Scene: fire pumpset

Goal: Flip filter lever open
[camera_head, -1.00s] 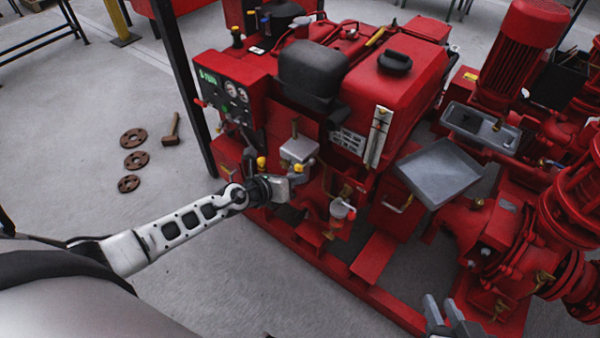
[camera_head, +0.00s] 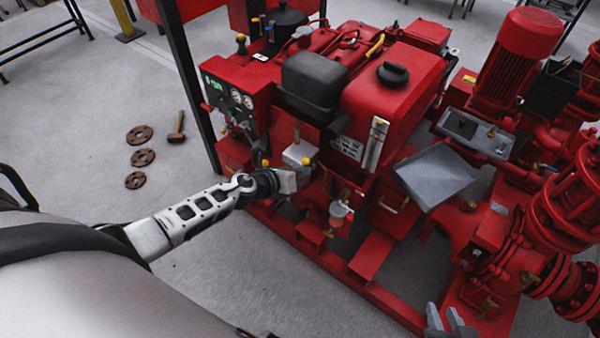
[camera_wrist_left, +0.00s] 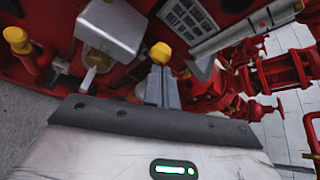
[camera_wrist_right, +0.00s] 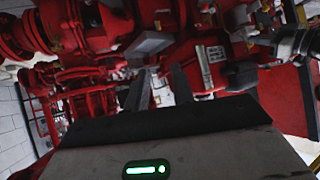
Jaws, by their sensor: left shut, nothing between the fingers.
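A grey metal box (camera_head: 298,153), which may be the filter, sits on the front of the red pumpset. A yellow-tipped lever (camera_head: 306,161) is at its right, and another yellow knob (camera_head: 265,162) is at its left. I cannot tell for certain which is the filter lever. My left gripper (camera_head: 298,181) is shut and empty just below the box. In the left wrist view its fingers (camera_wrist_left: 163,80) are together, right by the yellow tip (camera_wrist_left: 160,53); contact is unclear. My right gripper (camera_head: 446,316) is open and empty at the lower right, away from the box.
A clear cup with a red part (camera_head: 340,211) hangs right of my left gripper. A grey tray (camera_head: 437,178) juts out further right. A red base rail (camera_head: 300,243) runs along the front.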

